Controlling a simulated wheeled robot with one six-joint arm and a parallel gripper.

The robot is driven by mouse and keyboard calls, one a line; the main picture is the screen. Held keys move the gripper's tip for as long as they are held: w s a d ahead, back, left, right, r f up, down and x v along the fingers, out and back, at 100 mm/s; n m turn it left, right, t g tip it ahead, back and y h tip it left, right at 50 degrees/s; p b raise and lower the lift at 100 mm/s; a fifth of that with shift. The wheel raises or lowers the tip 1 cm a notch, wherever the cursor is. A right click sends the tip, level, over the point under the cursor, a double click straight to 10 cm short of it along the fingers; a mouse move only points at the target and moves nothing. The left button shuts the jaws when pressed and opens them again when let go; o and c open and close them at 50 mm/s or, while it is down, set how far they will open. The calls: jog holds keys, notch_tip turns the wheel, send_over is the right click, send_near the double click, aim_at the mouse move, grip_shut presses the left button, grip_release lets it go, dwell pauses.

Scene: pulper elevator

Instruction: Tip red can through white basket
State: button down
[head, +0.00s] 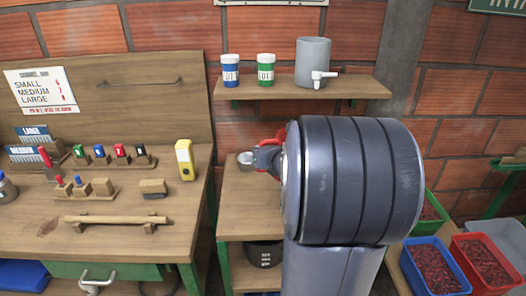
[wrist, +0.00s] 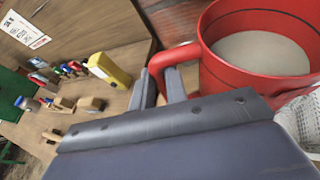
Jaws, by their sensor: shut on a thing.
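The red can (wrist: 240,75) is large in the wrist view, at the upper right, with its loop handle toward my gripper. Pale grey-beige matter or a pale floor shows inside it; I cannot tell which. My gripper (wrist: 163,82) is shut on the can's handle, with its two grey fingers at the handle's lower part. In the head view, only a red bit of the can (head: 270,157) shows left of my wrist, which hides the rest. A white mesh-like thing, perhaps the white basket (wrist: 307,122), is partly visible at the right edge of the wrist view, beside and below the can.
A bench with a yellow device (head: 185,160), wooden blocks and a wooden rail (head: 118,220) is at left. Blue (head: 432,268) and red (head: 487,262) crates of red berries stand lower right.

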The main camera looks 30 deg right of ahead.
jog(key=s+d+r+m+t, duration=0.1)
jog(key=d+m+t, duration=0.1)
jog(key=m, duration=0.1)
jog(key=s+d+r+m+t, duration=0.2)
jog(key=m, duration=0.2)
jog(key=s+d+r+m+t, duration=0.1)
jog(key=d+r+m+t, duration=0.1)
jog(key=m, duration=0.2)
jog(key=shift+s+d+r+t+b, duration=0.15)
jog(key=shift+s+t+b, duration=0.15)
jog(key=shift+s+b, duration=0.1)
jog(key=s+d+f+m+h+b, duration=0.1)
jog(key=s+d+m+h, duration=0.5)
jog(key=m, duration=0.7)
jog(key=shift+s+d+f+t+h+b, duration=0.35)
jog(key=shift+d+f+h, duration=0.6)
jog(key=shift+d, duration=0.4)
jog(key=shift+r, duration=0.1)
jog(key=shift+w+r+p, duration=0.1)
jog(key=shift+p, duration=0.25)
jog(key=p, duration=0.3)
jog(key=shift+r+p, duration=0.2)
jog(key=shift+p, duration=0.15)
